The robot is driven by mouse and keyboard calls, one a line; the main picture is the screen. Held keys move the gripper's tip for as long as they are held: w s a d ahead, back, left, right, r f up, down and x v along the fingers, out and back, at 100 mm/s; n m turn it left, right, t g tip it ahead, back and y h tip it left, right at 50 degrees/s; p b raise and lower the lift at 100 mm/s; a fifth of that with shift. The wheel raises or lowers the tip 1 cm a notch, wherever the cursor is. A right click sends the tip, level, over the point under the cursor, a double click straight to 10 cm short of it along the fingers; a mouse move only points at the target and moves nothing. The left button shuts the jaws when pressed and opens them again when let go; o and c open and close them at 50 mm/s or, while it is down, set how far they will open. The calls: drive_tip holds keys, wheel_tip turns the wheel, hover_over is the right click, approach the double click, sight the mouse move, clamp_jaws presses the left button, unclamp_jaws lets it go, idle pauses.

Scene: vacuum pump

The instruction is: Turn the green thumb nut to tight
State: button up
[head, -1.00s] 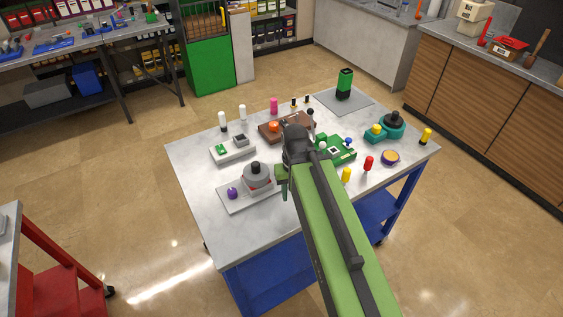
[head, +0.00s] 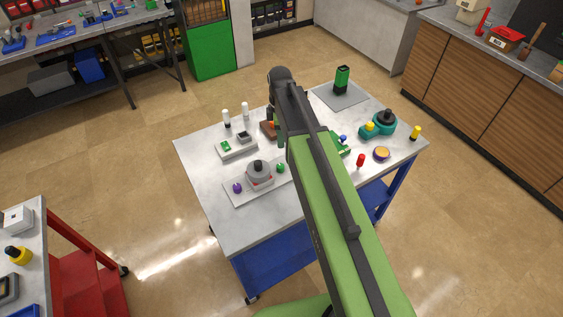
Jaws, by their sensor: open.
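A grey round device with a dark top (head: 259,172), which looks like the vacuum pump, sits on a light grey plate (head: 238,203) on the cart's worktop. A small green knob (head: 280,168), likely the green thumb nut, stands at the plate's right side. A purple knob (head: 237,188) is at its left side. My gripper (head: 276,138) is open and points down, beyond and above the green knob, apart from it. My arm hides part of the worktop to the right. The nut's turn position is too small to tell.
The worktop (head: 210,165) also bears a small grey box with a green button (head: 226,147), white-topped pegs (head: 226,118), a teal device (head: 383,122), a red peg (head: 361,160) and a green-black block (head: 342,79) on a grey mat. A red cart (head: 85,250) stands at the left.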

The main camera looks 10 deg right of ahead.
sight(280, 165)
wheel_tip(280, 165, down, 18)
drive_tip(key=b, duration=1.7)
drive_tip(key=shift+r, duration=0.2)
drive_tip(key=shift+r, duration=0.15)
drive_tip(key=shift+c, duration=0.3)
clamp_jaws()
